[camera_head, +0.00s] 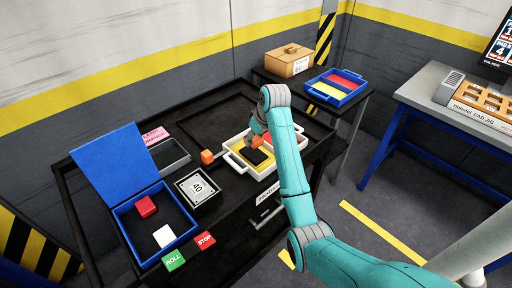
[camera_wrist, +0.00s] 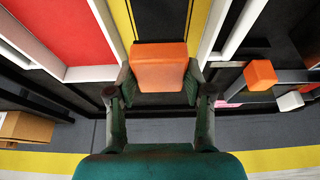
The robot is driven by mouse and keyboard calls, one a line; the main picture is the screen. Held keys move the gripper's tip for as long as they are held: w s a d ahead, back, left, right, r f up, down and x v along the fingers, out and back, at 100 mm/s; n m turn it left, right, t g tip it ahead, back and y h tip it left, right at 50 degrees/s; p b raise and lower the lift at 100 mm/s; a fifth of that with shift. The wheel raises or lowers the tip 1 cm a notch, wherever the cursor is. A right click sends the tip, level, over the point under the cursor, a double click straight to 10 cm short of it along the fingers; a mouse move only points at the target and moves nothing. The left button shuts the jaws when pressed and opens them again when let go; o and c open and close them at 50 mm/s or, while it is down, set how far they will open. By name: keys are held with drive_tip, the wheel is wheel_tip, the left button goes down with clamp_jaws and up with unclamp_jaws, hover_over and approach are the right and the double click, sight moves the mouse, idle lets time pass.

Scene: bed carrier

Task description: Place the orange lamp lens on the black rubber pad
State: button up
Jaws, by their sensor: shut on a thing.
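In the wrist view, my gripper (camera_wrist: 160,90) is shut on an orange block-like piece (camera_wrist: 160,66), which I take to be the orange lamp lens. In the head view, my gripper (camera_head: 261,140) is over the white-rimmed tray (camera_head: 229,158), and a bit of the orange piece shows beside the fingers. A black area (camera_head: 257,156), which looks like the black rubber pad, lies in the tray amid yellow. A black strip (camera_wrist: 160,20) shows beyond the held piece in the wrist view. I cannot tell whether the piece touches anything below.
A loose orange cube (camera_head: 207,156) stands left of the tray. An open blue box (camera_head: 121,221) holds a red block (camera_head: 146,206) and a white block (camera_head: 164,236). A plate marked 40 (camera_head: 198,187) lies between. A cardboard box (camera_head: 289,61) and a blue tray (camera_head: 357,94) stand behind.

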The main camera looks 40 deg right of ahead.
sight(254, 153)
drive_tip(key=shift+f, duration=2.45)
drive_tip(key=shift+f, duration=0.1)
drive_tip(key=o, duration=1.2)
drive_tip(key=shift+c, duration=0.2)
